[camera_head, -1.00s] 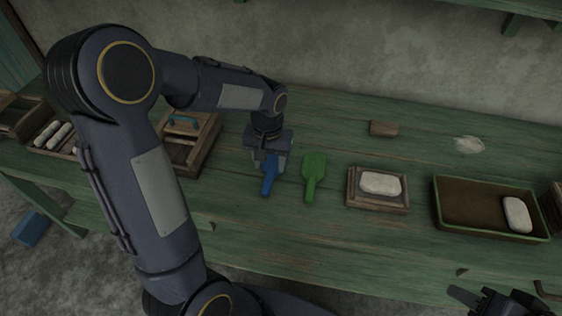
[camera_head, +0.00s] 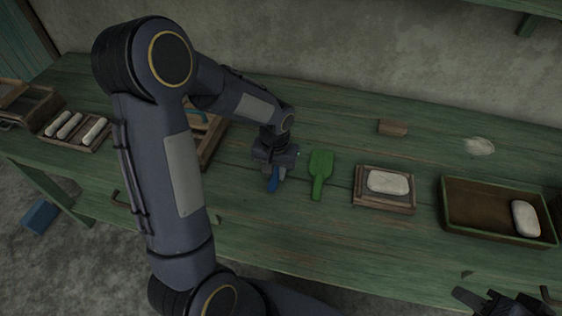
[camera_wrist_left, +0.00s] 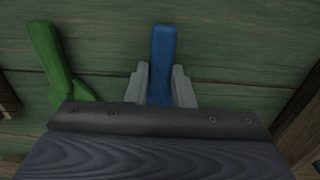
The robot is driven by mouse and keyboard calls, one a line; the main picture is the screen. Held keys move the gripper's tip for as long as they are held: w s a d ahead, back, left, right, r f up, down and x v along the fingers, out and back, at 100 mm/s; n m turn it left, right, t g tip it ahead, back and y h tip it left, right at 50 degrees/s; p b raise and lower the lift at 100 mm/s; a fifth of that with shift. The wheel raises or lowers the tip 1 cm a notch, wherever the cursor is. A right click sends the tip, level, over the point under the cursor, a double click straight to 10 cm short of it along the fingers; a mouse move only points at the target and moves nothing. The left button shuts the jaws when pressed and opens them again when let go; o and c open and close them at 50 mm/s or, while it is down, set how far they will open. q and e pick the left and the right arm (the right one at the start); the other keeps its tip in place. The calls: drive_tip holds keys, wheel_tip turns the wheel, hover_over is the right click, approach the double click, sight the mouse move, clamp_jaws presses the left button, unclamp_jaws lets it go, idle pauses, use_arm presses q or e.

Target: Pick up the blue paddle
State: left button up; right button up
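The blue paddle (camera_head: 274,182) is on the green bench, under my left gripper (camera_head: 275,174). In the left wrist view its blue handle (camera_wrist_left: 163,58) lies between the two pale fingers of my left gripper (camera_wrist_left: 160,88). The fingers sit close against both sides of the handle with no clear gap, so the gripper looks shut on it. The paddle's wider end is hidden by the gripper. The paddle appears still at bench level. My right gripper (camera_head: 497,301) is at the bottom right, partly cut off, away from the paddle.
A green paddle (camera_head: 320,173) lies just right of the blue one. Further right are a wooden tray with a pale block (camera_head: 388,182), a green-rimmed box (camera_head: 488,238) and a small wood block (camera_head: 393,127). A wooden tray of pale rolls (camera_head: 76,127) is at left.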

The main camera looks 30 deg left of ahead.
use_arm(q)
drive_tip(key=shift+c, duration=0.8)
drive_tip(key=shift+r, duration=0.1)
